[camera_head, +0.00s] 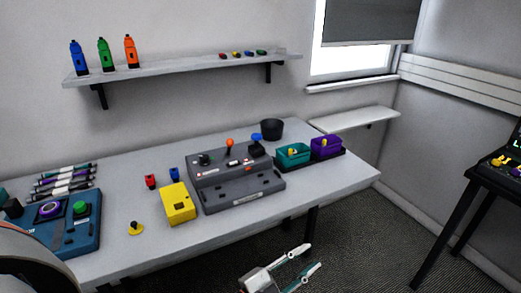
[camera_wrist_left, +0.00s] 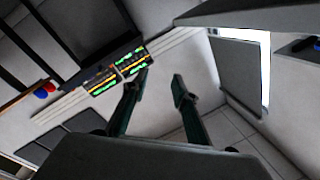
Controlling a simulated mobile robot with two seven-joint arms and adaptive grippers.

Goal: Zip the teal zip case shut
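A teal case (camera_head: 293,160) with a yellow piece on top stands at the right part of the table, in a dark tray, beside a purple case (camera_head: 327,154). I cannot tell at this size how far its zip is closed. My left gripper (camera_head: 313,256) is low in front of the table, below and apart from the case. Its two fingers are spread with nothing between them. In the left wrist view the gripper (camera_wrist_left: 160,78) is also open and empty, and the teal case does not show there. My right gripper is not in view.
A grey console (camera_head: 240,197) with levers and a yellow box (camera_head: 177,204) stand left of the case. A black cup (camera_head: 271,129) is behind. The table's front edge (camera_head: 330,197) lies between my left gripper and the case. Bare tabletop shows at the right end.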

